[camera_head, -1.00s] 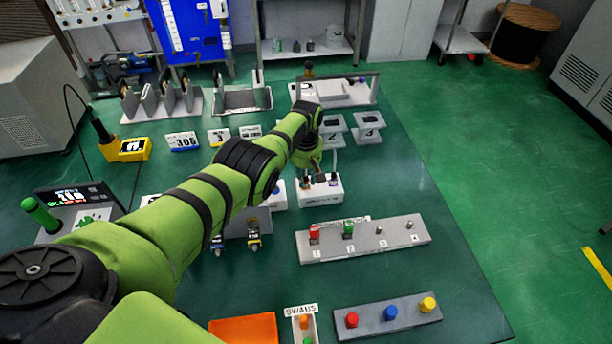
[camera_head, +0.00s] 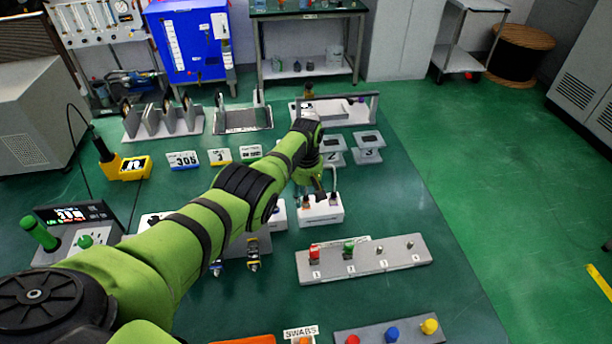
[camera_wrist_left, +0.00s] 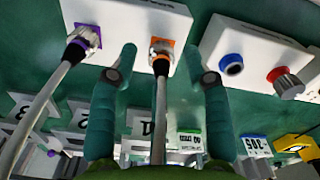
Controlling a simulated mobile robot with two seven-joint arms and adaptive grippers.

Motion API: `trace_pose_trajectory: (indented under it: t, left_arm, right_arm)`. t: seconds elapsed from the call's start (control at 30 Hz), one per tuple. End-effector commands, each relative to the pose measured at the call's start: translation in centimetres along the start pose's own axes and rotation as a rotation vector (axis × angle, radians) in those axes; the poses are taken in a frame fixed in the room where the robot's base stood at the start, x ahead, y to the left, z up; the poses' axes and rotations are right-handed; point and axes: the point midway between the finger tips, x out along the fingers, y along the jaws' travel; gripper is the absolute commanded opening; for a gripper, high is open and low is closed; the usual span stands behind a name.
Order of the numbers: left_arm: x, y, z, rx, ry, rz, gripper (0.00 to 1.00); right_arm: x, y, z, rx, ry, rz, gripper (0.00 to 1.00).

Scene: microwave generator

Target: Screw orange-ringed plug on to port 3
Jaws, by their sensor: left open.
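The orange-ringed plug (camera_wrist_left: 161,56) sits in a white box (camera_wrist_left: 128,18), with its grey cable running down between my left fingers in the left wrist view. A purple-ringed plug (camera_wrist_left: 84,40) sits beside it in the same box. My left gripper (camera_wrist_left: 166,66) is open, one finger on each side of the orange-ringed plug, with gaps visible. In the head view the gripper (camera_head: 314,188) is over the white box (camera_head: 322,213), partly hidden by my arm. A grey strip (camera_head: 338,270) has positions numbered 1 to 4; the post at 3 (camera_head: 379,253) is bare. My right gripper is not in view.
On the strip, a red cap (camera_head: 314,251) is at 1 and a green cap (camera_head: 349,248) at 2. Numbered stands (camera_head: 368,152) are behind the box. Another white box with a blue-ringed socket (camera_wrist_left: 231,64) is close beside the gripper. Bare table lies right of the white box.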

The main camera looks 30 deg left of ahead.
Motion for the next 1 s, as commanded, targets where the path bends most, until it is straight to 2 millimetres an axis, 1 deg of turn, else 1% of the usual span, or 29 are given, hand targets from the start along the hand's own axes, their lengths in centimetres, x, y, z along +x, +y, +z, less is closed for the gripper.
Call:
trace_pose_trajectory:
  t: [0.2, 0.33, 0.4, 0.5, 0.6, 0.7, 0.8, 1.0]
  left_arm:
    - [-1.9, -0.1, 0.0, 0.0, 0.002, 0.002, 0.49]
    - [-4.4, -0.1, 0.0, 0.0, 0.002, 0.005, 0.49]
    - [-6.2, 0.0, 0.0, 0.0, 0.002, 0.006, 0.49]
    - [-8.2, 0.0, 0.0, -0.001, 0.002, 0.004, 0.49]
    - [-9.7, -0.1, 0.0, -0.001, 0.001, 0.001, 0.49]
    - [-10.7, -0.1, 0.0, -0.001, 0.001, 0.0, 0.49]
    - [-11.2, -0.1, 0.0, -0.001, 0.001, 0.0, 0.49]
    - [-11.3, -0.1, 0.0, -0.001, 0.001, -0.001, 0.49]
  right_arm:
    - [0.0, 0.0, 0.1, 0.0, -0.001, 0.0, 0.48]
    - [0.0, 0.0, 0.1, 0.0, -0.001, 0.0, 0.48]
    - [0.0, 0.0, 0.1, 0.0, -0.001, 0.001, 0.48]
    - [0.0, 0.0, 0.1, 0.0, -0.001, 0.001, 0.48]
    - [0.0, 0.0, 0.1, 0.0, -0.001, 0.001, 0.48]
    - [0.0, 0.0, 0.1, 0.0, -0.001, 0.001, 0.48]
    - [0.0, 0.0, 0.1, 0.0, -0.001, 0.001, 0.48]
    - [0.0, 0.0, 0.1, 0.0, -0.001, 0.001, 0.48]
